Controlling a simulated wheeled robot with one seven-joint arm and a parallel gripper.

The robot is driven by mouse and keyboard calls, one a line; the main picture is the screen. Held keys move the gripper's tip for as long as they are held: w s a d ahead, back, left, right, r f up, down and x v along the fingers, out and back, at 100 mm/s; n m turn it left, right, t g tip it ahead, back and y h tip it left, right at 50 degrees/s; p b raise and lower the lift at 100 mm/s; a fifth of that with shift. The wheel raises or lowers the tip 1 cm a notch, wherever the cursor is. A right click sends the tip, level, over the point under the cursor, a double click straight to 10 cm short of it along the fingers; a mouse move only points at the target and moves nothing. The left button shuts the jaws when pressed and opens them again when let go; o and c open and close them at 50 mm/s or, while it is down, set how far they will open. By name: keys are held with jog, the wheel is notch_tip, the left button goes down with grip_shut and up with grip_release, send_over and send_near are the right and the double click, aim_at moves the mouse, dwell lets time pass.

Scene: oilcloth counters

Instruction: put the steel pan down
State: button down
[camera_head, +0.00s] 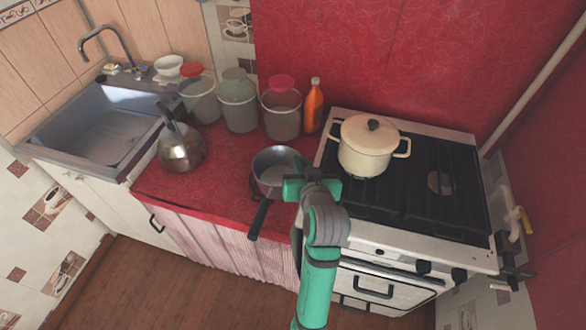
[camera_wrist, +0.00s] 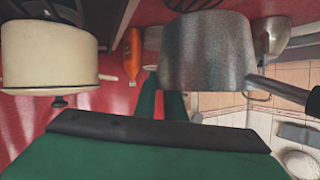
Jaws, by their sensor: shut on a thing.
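The steel pan (camera_head: 268,180) is over the right end of the red counter, just left of the stove, with its dark handle (camera_head: 260,219) pointing toward the counter's front edge. My gripper (camera_head: 288,182) is at the pan's near right side and shut on its wall. In the wrist view, which is upside down, the grey pan (camera_wrist: 208,50) fills the upper middle and my green fingers (camera_wrist: 165,104) reach its rim. I cannot tell whether the pan's base touches the counter.
The red counter (camera_head: 220,184) is bare left of the pan. A kettle (camera_head: 182,150), several lidded containers (camera_head: 238,105) and an orange bottle (camera_head: 313,108) stand farther back. A cream pot (camera_head: 364,150) sits on the stove (camera_head: 440,215). The sink (camera_head: 95,130) is at left.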

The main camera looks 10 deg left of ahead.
aim_at(293, 153)
jog(key=x, duration=0.3)
jog(key=a+x, duration=0.1)
jog(key=x, duration=0.2)
jog(key=shift+w+a, duration=0.15)
jog(key=shift+a, duration=0.05)
jog(key=w+a+f, duration=0.1)
jog(key=f, duration=0.2)
jog(key=w+a+f, duration=0.1)
jog(key=w+f, duration=0.1)
jog(key=w+a+f, duration=0.1)
jog(key=f, duration=0.2)
jog(key=shift+w+f, duration=0.25)
jog(key=shift+f, duration=0.1)
jog(key=shift+s+f, duration=0.15)
jog(key=shift+f, duration=0.1)
jog(key=c, duration=2)
grip_release()
jog(key=shift+f, duration=0.25)
jog(key=shift+o, duration=0.9)
